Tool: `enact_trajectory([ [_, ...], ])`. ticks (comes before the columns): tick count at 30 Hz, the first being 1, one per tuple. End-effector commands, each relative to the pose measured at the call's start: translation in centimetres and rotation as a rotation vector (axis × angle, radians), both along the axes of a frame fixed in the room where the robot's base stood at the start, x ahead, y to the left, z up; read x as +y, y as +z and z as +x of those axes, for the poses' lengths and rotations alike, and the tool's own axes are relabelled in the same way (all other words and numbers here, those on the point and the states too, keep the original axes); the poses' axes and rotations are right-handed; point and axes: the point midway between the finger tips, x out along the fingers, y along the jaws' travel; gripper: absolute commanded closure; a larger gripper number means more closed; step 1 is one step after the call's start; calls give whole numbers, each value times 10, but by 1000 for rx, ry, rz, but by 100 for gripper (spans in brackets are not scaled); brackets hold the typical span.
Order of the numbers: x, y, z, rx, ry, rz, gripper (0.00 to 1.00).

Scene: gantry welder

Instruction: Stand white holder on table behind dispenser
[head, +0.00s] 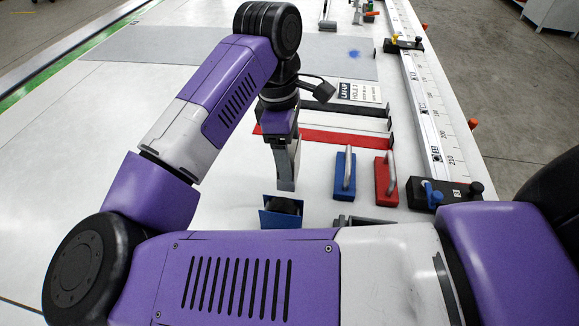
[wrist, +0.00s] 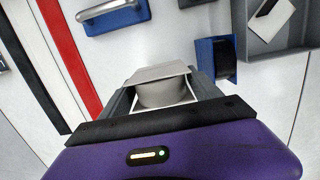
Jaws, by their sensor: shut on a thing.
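In the wrist view my gripper (wrist: 165,103) is shut on the white holder (wrist: 162,74), a pale piece with a flat top edge and a rounded body between the fingers. In the head view my gripper (head: 286,183) points down above the table; I cannot clearly tell the holder from the fingers there. The blue dispenser (head: 268,217) with a dark roll stands on the table just in front of my gripper, nearer my body. It also shows in the wrist view (wrist: 204,62), right of the holder and apart from it. The holder's underside is hidden.
A blue block (head: 345,178) and a red block (head: 385,182), both with metal handles, stand to the right. Red (head: 330,137) and black strips lie behind. A grey tray (wrist: 263,52) is beside the dispenser. The white table (head: 225,195) is clear left of my gripper.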

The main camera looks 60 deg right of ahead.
Motion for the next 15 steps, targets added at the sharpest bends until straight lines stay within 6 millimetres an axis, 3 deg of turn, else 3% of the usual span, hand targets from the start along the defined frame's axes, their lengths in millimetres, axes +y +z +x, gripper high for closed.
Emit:
enact_trajectory([
  [15, 0, -51, 0, 1, 0, -1, 76],
])
